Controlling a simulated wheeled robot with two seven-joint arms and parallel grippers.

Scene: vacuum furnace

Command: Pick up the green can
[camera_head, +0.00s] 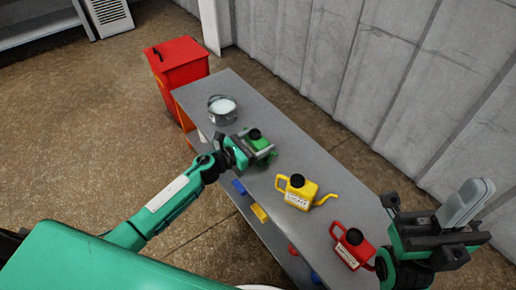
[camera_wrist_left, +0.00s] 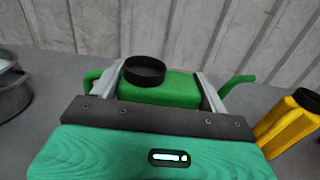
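The green can (camera_head: 262,145), with a black cap, stands on the grey table. My left gripper (camera_head: 256,143) is at the can, with one finger along each side of it. In the left wrist view the green can (camera_wrist_left: 165,88) fills the space between the two pale fingers, which appear to touch its sides. The can looks upright, and its lower part is hidden by the gripper. My right gripper (camera_head: 468,203) is raised near the table's right end, away from the can. Its fingers overlap in view, so its opening cannot be told.
A yellow can (camera_head: 298,192) and a red can (camera_head: 352,248) stand on the table (camera_head: 300,150) to the right of the green can. A round metal pot (camera_head: 222,110) stands to its left. A red bin (camera_head: 180,65) is beyond the table's left end; a grey wall runs behind.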

